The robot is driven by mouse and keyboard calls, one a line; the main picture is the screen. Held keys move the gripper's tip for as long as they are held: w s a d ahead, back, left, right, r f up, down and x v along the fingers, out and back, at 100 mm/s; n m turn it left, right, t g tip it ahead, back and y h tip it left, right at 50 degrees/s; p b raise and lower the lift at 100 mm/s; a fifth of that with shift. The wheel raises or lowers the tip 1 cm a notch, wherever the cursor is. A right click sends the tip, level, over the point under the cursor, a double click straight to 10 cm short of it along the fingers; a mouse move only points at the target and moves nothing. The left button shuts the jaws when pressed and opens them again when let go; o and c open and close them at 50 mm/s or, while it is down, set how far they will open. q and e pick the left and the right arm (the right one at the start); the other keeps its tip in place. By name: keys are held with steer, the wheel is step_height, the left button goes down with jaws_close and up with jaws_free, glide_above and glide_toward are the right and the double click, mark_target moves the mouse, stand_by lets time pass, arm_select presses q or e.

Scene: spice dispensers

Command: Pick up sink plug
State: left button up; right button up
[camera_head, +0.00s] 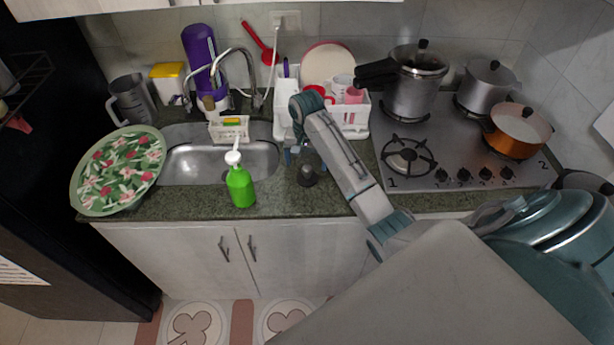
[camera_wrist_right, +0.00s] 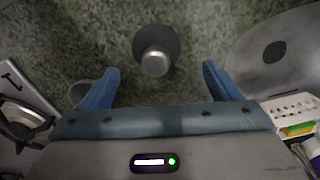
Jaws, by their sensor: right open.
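The sink plug (camera_wrist_right: 156,50) is a dark round disc with a shiny metal knob, lying on the speckled counter in the right wrist view. In the head view it is a small dark shape (camera_head: 307,177) on the counter, just right of the sink. My right gripper (camera_wrist_right: 162,82) is open and empty, its two blue fingers apart. The plug lies ahead of the gap between the fingertips, and neither finger appears to touch it. In the head view my right gripper (camera_head: 303,155) is partly hidden by its own wrist. My left gripper is not in view.
The sink (camera_head: 210,163) is to the left, with a green soap bottle (camera_head: 240,187) at its front edge. A white dish rack (camera_head: 355,127) stands behind my gripper. A small round grey object (camera_wrist_right: 79,92) is beside one finger. The stove (camera_head: 450,165) is to the right.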

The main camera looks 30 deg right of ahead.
mark_target(308, 167)
steer(key=f+p, duration=0.2)
steer(key=f, duration=0.1)
steer(key=shift+s+f, duration=0.1)
steer(key=shift+s, duration=0.3)
steer(key=shift+w+f, duration=0.15)
steer(key=shift+f, duration=0.45)
steer(key=c, duration=1)
steer(key=shift+c, duration=0.2)
